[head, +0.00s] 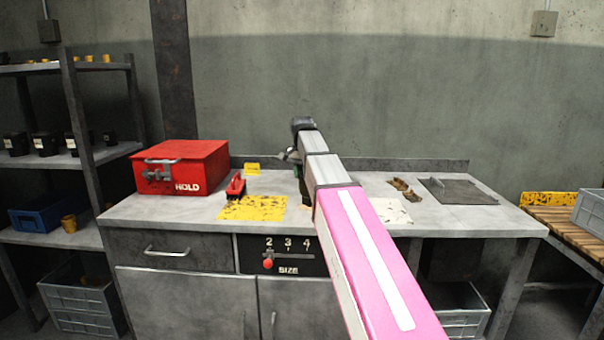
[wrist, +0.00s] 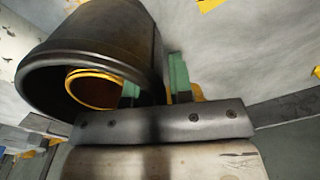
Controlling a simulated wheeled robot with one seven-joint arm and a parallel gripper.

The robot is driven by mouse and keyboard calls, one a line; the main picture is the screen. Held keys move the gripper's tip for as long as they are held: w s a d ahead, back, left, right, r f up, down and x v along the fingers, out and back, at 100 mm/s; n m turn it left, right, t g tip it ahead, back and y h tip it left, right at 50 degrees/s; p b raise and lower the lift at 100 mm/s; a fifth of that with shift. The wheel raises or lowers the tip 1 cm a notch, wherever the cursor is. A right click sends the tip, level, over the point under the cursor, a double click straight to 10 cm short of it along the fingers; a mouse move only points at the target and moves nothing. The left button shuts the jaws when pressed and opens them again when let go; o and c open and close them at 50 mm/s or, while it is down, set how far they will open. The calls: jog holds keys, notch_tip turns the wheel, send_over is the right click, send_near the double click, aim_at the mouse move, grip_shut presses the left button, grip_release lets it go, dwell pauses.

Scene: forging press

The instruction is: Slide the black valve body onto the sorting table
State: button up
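The black valve body (wrist: 110,45) fills the upper left of the wrist view as a dark round shell with its open mouth toward the camera and a yellow-rimmed bore. My gripper (wrist: 155,85) shows there with two green fingertips a short gap apart. The left fingertip overlaps the mouth and the right one is outside the shell, with dark wall between them. Whether they press on it is unclear. In the head view my gripper (head: 290,156) is low over the grey bench (head: 465,215), and my arm hides most of the valve body.
A red HOLD box (head: 181,168) and a small red tool (head: 236,186) stand left on the bench. A yellow patch (head: 253,208) lies in front. Brown parts (head: 404,190) and a dark plate (head: 457,191) lie right. A slatted wooden table (head: 573,232) stands at far right.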

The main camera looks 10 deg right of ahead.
grip_shut()
dwell(1.3)
